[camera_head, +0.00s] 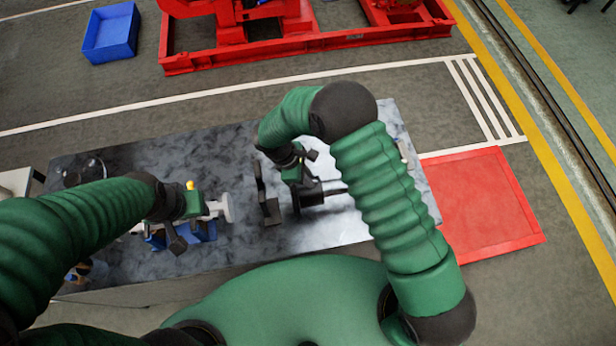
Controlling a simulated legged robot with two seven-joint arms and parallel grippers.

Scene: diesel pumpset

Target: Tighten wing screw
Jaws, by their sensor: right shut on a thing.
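My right gripper (297,176) reaches down over the table from the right arm, beside a dark metal assembly (268,208) with upright plates. It is shut on a small dark part of that assembly, mostly hidden by the wrist. The wing screw cannot be made out clearly in this view. My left gripper (178,240) hangs over the left half of the table, by a blue bin (205,233) and a pale grey fitting (225,207). Its fingers are too small and dark to show whether they are open.
The dark grey table (345,225) has bare surface right of the assembly. A round dark item (85,172) sits at its left end. A red platform (482,203) lies on the floor to the right. A red steel frame (300,42) and a blue crate (110,33) stand beyond the table.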

